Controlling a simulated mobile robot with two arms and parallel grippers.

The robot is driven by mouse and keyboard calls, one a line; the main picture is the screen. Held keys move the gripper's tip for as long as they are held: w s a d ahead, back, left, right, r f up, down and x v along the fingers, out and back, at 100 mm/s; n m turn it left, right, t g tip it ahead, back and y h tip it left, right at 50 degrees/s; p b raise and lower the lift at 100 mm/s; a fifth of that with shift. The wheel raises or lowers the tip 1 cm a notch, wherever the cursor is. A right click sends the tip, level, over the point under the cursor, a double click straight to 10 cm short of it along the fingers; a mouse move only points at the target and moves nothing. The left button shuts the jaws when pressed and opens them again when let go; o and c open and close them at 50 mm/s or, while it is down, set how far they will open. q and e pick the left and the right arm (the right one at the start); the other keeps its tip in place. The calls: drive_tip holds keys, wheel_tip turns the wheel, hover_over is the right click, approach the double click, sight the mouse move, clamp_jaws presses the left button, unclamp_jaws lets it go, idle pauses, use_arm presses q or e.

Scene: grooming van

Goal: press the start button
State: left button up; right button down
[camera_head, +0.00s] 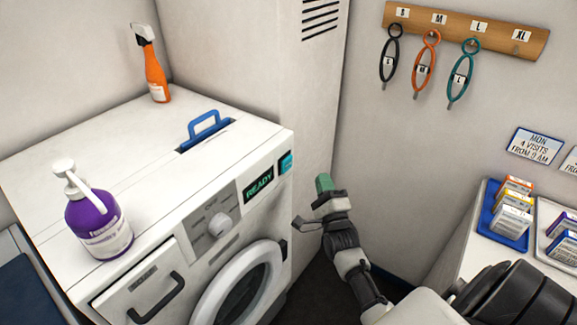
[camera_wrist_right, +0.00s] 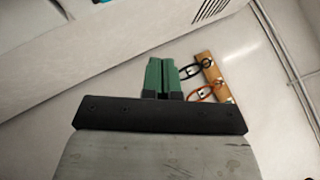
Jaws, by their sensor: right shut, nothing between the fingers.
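The washing machine (camera_head: 150,225) stands at the left in the head view, with a lit display (camera_head: 259,181) reading READY. A teal button (camera_head: 286,162) sits on the panel's upper right corner, beside the display; its label is too small to read. My right gripper (camera_head: 324,183) has green fingertips and is to the right of the button, apart from it. It is shut and empty. In the right wrist view the green fingers (camera_wrist_right: 162,75) are close together, pointing toward the wall. My left gripper is in neither view.
A purple pump bottle (camera_head: 97,215) and an orange spray bottle (camera_head: 154,70) stand on the machine, with a blue handle (camera_head: 204,125) between them. A wooden rack (camera_head: 465,30) holds looped leads. At right, a blue tray (camera_head: 487,221) holds small boxes.

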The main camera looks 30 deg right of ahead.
drive_tip(key=b, duration=0.2)
approach(292, 151)
drive_tip(key=d+r, duration=0.1)
drive_tip(key=d, duration=0.1)
drive_tip(key=shift+w+a+r+b, duration=0.1)
drive_tip(key=shift+w+r+b, duration=0.1)
drive_tip(key=shift+w, duration=0.3)
drive_tip(key=shift+w+a+r+b, duration=0.1)
drive_tip(key=shift+w+r, duration=0.1)
drive_tip(key=shift+w, duration=0.3)
drive_tip(key=shift+w, duration=0.15)
idle(0.9)
drive_tip(key=shift+w+a, duration=0.1)
drive_tip(key=shift+w, duration=0.15)
drive_tip(key=shift+w+a+b, duration=0.2)
drive_tip(key=shift+w+b, duration=0.25)
drive_tip(key=shift+b, duration=0.1)
idle(0.7)
drive_tip(key=shift+s, duration=0.1)
drive_tip(key=shift+s+d+p, duration=0.3)
drive_tip(key=shift+s+p, duration=0.1)
drive_tip(key=shift+s, duration=0.35)
